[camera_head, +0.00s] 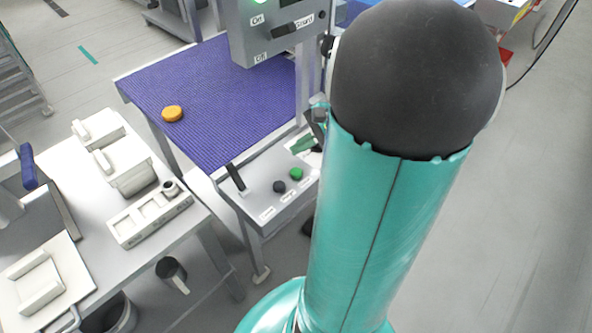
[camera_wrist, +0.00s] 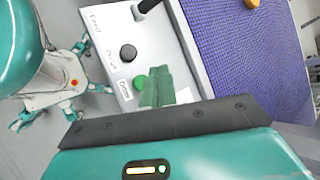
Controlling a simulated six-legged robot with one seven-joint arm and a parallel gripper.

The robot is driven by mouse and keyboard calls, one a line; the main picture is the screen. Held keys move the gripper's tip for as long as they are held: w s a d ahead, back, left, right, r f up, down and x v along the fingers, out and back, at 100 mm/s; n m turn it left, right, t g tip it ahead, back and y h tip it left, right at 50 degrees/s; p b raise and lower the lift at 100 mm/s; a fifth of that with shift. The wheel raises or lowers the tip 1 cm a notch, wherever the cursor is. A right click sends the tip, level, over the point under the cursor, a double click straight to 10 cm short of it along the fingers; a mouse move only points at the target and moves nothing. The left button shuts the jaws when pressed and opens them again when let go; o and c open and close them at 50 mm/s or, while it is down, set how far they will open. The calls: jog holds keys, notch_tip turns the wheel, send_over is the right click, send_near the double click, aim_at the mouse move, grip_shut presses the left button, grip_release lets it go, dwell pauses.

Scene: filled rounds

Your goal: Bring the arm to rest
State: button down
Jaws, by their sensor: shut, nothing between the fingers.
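My teal arm with a dark rounded joint fills the right of the head view. My gripper (camera_head: 304,144) shows only partly there, behind the arm, above the right end of a grey control panel. In the wrist view the green fingers of my gripper (camera_wrist: 162,86) are together, with nothing between them. They appear over the panel beside a green button (camera_wrist: 140,82); I cannot tell how far above it they are. The rest of the hand is hidden by my arm in the head view.
The control panel (camera_head: 262,208) has a lever, a black button and a green button. Behind it lies a blue ribbed surface (camera_head: 215,85) with an orange round piece (camera_head: 172,114). A white table (camera_head: 85,195) with fixtures stands left. Open floor (camera_head: 520,220) lies right.

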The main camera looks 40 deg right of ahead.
dwell(0.3)
jog(key=s+a+r+n+h, duration=0.1)
jog(key=a+r+n+h, duration=0.1)
jog(key=a+n, duration=0.4)
jog(key=s+a+r+n+h, duration=0.1)
jog(key=a+r+n, duration=0.3)
jog(key=a, duration=0.6)
jog(key=s+a+r+n+g+h, duration=0.1)
jog(key=a+r+n+h, duration=0.2)
jog(key=a+n, duration=0.4)
jog(key=shift+s+a+r+n, duration=0.4)
jog(key=shift+r+n, duration=0.1)
jog(key=shift+n, duration=0.2)
dwell(4.7)
